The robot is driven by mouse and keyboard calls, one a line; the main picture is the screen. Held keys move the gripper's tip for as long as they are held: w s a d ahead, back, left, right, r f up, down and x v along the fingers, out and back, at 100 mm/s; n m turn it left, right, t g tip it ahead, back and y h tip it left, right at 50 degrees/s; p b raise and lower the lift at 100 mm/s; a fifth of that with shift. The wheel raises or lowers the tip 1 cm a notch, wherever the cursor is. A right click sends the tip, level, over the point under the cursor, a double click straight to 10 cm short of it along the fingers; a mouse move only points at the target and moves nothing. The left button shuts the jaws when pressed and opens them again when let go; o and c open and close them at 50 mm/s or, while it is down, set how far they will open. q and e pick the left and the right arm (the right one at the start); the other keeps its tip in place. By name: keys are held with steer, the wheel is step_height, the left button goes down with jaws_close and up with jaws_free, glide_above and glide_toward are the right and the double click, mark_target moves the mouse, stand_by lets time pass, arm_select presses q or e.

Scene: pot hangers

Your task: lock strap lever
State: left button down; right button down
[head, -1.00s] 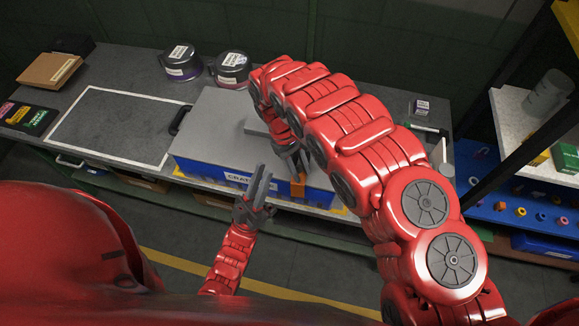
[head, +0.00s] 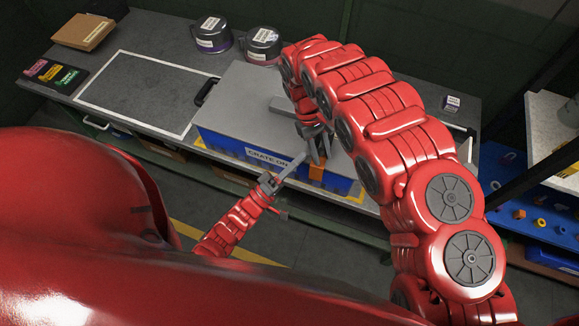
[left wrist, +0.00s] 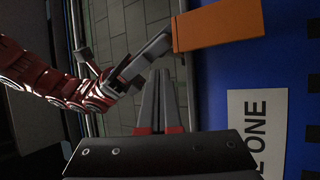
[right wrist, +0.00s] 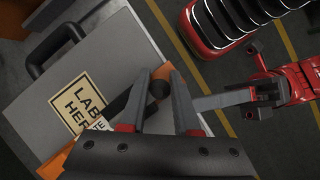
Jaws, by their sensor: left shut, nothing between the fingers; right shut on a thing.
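The blue crate (head: 215,143) with its grey lid (head: 255,85) stands on the bench. An orange strap part (head: 317,172) is on its front edge; it also shows in the left wrist view (left wrist: 217,25). My right gripper (head: 318,155) is just above that part. In the right wrist view its fingers (right wrist: 160,85) are shut on a dark lever-like piece (right wrist: 128,103), mostly hidden. My left gripper (head: 303,156) is shut and empty, its tips close to the right gripper. In the left wrist view its fingertips (left wrist: 160,72) meet; contact with the lever cannot be told.
A white-outlined area (head: 145,95) lies bare on the bench at left. Two round pots (head: 212,35) stand behind the crate. A blue pegboard tray (head: 505,200) is at right. My large right arm covers the crate's right end. Open floor lies in front.

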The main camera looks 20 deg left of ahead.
arm_select(q)
steer(key=shift+x, duration=2.15)
steer(key=shift+s+d+f, duration=0.3)
steer(key=shift+s+f, duration=0.05)
steer(key=shift+f, duration=0.15)
arm_select(e)
steer(key=c, duration=0.7)
jaws_free()
steer(key=shift+a, duration=0.1)
arm_select(q)
steer(key=shift+r, duration=0.1)
